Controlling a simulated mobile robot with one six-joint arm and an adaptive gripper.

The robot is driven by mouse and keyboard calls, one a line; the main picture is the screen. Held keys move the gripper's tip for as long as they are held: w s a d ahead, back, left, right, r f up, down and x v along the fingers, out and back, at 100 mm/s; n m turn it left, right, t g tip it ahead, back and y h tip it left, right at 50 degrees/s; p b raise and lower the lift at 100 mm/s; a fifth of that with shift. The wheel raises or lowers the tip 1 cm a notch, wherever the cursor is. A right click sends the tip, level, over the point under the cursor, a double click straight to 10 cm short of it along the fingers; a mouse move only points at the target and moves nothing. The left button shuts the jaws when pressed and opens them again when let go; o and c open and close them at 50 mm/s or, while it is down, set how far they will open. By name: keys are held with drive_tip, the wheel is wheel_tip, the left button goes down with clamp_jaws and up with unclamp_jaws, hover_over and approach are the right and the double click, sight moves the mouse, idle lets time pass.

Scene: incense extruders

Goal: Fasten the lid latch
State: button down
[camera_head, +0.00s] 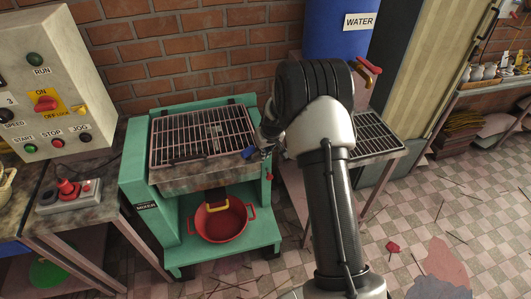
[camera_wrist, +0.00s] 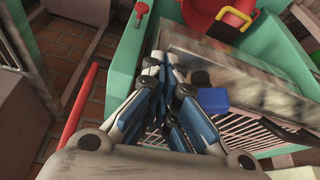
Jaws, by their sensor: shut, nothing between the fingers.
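The green mixer (camera_head: 155,225) has a grated lid (camera_head: 200,135), lying down over its tub. A small blue piece (camera_head: 249,152), which looks like the lid latch, sits at the lid's front right corner. In the wrist view the blue piece (camera_wrist: 214,98) is beside the tub's metal wall (camera_wrist: 235,65). My gripper (camera_head: 262,148) is just right of it in the head view. In the wrist view my gripper (camera_wrist: 160,62) is shut and empty, its tips close to the blue piece. I cannot tell whether they touch. Whether the latch is fastened is unclear.
A red pot (camera_head: 220,220) stands on the mixer's lower shelf. A red knob (camera_head: 270,177) sticks out on the right side. A grated table (camera_head: 375,135) and blue water barrel (camera_head: 335,30) stand to the right. A control box (camera_head: 50,80) is at left.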

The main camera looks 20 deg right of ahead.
drive_tip(key=shift+w, duration=0.7)
drive_tip(key=shift+w+d+b, duration=0.1)
drive_tip(key=shift+w+b, duration=0.2)
drive_tip(key=shift+w, duration=0.25)
idle(0.6)
idle(0.7)
